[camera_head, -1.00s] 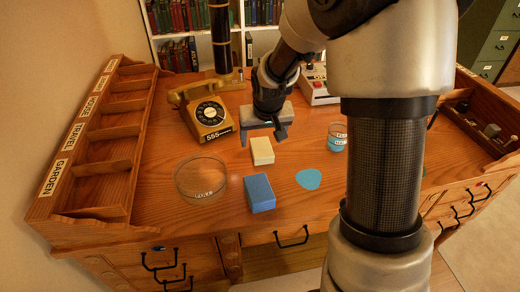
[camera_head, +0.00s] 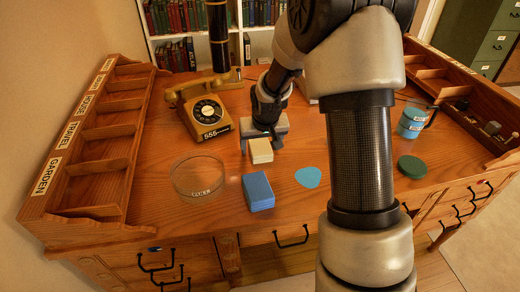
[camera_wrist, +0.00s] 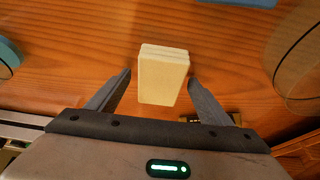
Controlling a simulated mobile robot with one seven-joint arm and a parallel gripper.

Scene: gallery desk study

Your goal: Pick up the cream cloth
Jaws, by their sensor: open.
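The cream cloth (camera_head: 260,150) is a small folded block lying on the wooden desk, between the telephone and the blue block. In the wrist view the cream cloth (camera_wrist: 163,75) sits between and slightly beyond the fingertips. My gripper (camera_head: 262,147) is open, with its fingers low over the desk at the cloth's far end. In the wrist view my gripper (camera_wrist: 158,80) has one finger on each side of the cloth, with gaps showing. Whether the fingers touch the desk cannot be told.
A blue folded block (camera_head: 258,192) lies just nearer than the cloth. A clear round dish (camera_head: 198,178) is at left, a yellow telephone (camera_head: 207,112) behind it. A flat blue patch (camera_head: 308,177), a green disc (camera_head: 412,167) and blue tins (camera_head: 411,123) are at right.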

